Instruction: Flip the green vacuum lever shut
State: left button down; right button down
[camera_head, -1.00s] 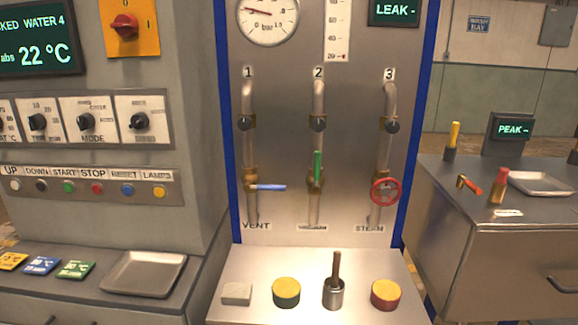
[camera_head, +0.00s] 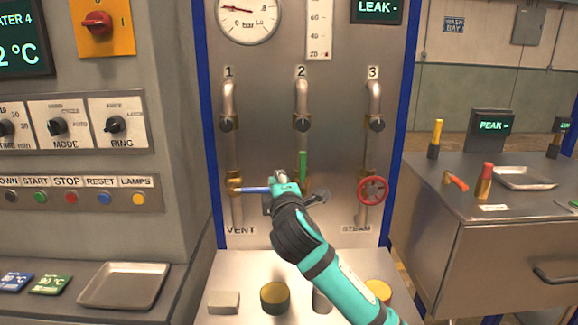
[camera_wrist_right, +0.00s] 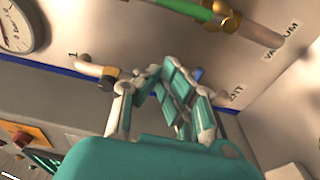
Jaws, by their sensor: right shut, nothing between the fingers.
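The green vacuum lever (camera_head: 303,165) stands upright on the middle pipe, number 2, above its brass valve. In the right wrist view the green lever (camera_wrist_right: 190,10) shows at the top edge beside its brass fitting (camera_wrist_right: 224,18). My right gripper (camera_head: 279,178) is shut and empty, just left of and a little below the green lever in the picture. I see no clear contact with it. In the right wrist view its fingers (camera_wrist_right: 160,74) are together. The hand hides the lower part of pipe 2 and its label. My left gripper is not in view.
The blue vent lever (camera_head: 255,190) lies level on pipe 1, its right end close to my right fingers. The red steam handwheel (camera_head: 373,190) is on pipe 3. Below, the ledge holds a grey block (camera_head: 224,302) and yellow-topped pots (camera_head: 275,297), partly behind my arm.

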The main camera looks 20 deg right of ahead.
aim_at(303, 167)
jog(key=w+d+p, duration=0.1)
jog(key=w+p, duration=0.2)
jog(key=w, duration=0.7)
jog(key=d, duration=0.1)
jog(key=s+d+p, duration=0.1)
jog(key=s+d, duration=0.1)
jog(key=d, duration=0.1)
jog(key=shift+f, duration=0.1)
jog(key=shift+d+m, duration=0.2)
jog(key=shift+m, duration=0.1)
